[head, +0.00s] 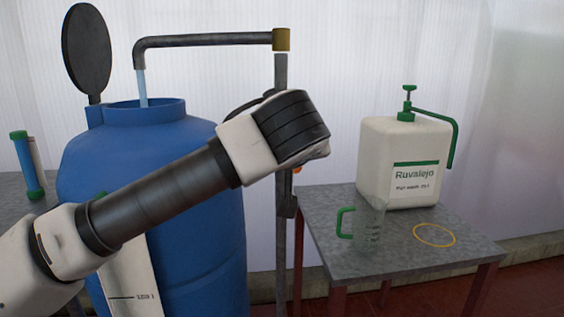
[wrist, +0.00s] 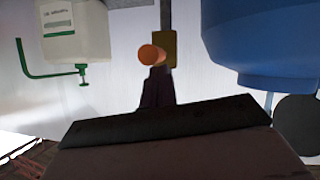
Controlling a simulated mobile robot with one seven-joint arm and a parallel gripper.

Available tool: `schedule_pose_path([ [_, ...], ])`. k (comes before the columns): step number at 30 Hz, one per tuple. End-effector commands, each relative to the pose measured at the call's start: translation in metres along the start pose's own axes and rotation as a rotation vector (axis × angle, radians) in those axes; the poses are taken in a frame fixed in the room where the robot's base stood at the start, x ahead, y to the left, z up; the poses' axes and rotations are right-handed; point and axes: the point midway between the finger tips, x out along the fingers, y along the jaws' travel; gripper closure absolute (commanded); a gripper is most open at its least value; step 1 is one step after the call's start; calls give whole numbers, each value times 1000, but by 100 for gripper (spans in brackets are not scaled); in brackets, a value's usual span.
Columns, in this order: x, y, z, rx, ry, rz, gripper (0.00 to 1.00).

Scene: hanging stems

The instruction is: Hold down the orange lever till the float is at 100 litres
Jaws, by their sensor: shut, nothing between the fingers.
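The orange lever (wrist: 152,54) shows in the wrist view right at the tips of my gripper (wrist: 157,78), which is shut with nothing between its fingers. The tips overlap the lever in the picture and seem to touch it. In the head view only a small orange bit of the lever (head: 297,170) shows below my wrist, and my fingers are hidden. Water (head: 143,88) runs from the pipe (head: 205,40) into the blue tank (head: 205,235). A white scale plate (head: 130,275) on the tank's front is partly covered by my arm. I cannot make out the float.
A metal table (head: 330,225) stands at the right with a white jug canister with green pump (head: 385,150), a clear measuring jug (head: 370,225) and a yellow ring (head: 435,235). A vertical post (head: 281,90) carries the pipe. A round dark lid (head: 87,55) stands up behind the tank.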

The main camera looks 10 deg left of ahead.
Motion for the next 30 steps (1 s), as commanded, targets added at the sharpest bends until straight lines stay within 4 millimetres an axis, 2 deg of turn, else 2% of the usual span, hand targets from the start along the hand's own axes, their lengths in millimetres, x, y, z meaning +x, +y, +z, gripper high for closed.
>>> schedule_pose_path([
  [1,-14,-2,1,2,3,-2,100],
  [6,-54,-1,-1,2,5,-2,100],
  [12,-85,-1,-3,0,6,-1,100],
  [18,-96,-1,-4,0,5,0,100],
  [27,-96,0,-4,0,6,1,100],
  [30,-101,8,-2,-35,-9,57,100],
])
